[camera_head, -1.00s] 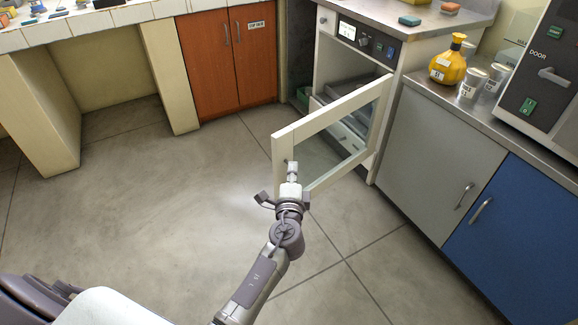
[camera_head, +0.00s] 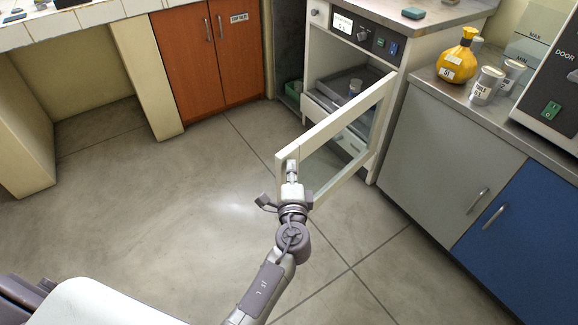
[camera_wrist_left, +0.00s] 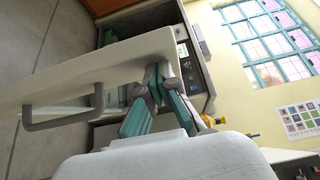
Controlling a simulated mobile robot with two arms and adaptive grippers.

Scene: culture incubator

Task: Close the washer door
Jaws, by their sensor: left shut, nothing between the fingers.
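The washer is a white cabinet with a control panel (camera_head: 365,38) on top, under the counter at the upper right of the head view. Its door (camera_head: 330,122), a cream frame around a clear pane, stands wide open, swung out toward me. My left gripper (camera_head: 291,168) is at the door's free edge, shut and empty. In the left wrist view the gripper (camera_wrist_left: 158,78) overlaps the door's edge; whether it touches cannot be told. A grey bar handle (camera_wrist_left: 60,118) shows on the door (camera_wrist_left: 95,80) there. My right gripper is not in view.
A drawer or rack with a small cup (camera_head: 355,88) shows inside the washer. A grey cabinet (camera_head: 440,150) and a blue one (camera_head: 520,225) stand to the right. A yellow flask (camera_head: 458,58) stands on the counter above. The floor (camera_head: 170,220) left of the door is clear.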

